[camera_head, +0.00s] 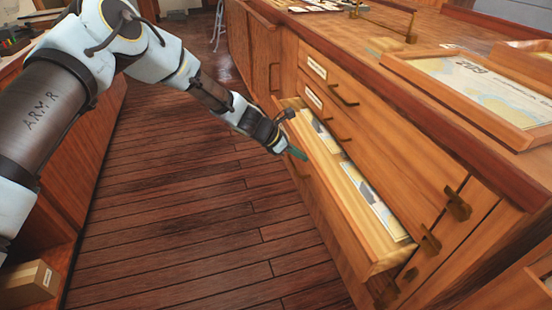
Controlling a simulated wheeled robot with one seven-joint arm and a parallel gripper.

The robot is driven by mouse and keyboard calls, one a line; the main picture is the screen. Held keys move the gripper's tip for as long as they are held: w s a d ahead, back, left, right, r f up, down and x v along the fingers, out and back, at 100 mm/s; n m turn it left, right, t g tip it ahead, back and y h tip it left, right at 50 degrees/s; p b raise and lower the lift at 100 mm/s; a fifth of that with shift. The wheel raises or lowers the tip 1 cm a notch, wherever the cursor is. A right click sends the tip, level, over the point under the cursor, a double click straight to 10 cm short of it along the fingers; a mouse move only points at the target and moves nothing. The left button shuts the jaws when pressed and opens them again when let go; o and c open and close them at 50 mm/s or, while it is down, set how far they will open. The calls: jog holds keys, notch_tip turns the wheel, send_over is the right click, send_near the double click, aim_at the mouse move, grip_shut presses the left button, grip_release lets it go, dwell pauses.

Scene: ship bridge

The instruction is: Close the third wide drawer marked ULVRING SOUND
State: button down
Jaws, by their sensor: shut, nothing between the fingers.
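A wide wooden drawer (348,212) stands open from the chart cabinet on the right, with charts (368,198) lying inside it. Its front faces left, over the floor. Closed drawer fronts (385,130) lie above it, with pale label plates (316,68) and dark handles (345,95). The label writing is too small to read, so I cannot tell which plate says ULVRING SOUND. My gripper (298,153) is shut and empty, with its greenish fingertips at the outer side of the open drawer's front, near its far half. I cannot tell whether they touch it.
The cabinet top holds a framed chart (480,85) and brass fittings. Brass latches (457,205) stick out at the cabinet's near end. A cardboard-coloured box (36,282) sits low at the left. The plank floor (195,220) between the cabinets is clear.

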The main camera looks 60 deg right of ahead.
jog(key=s+d, duration=0.4)
jog(key=d, duration=0.2)
jog(key=shift+s, duration=0.4)
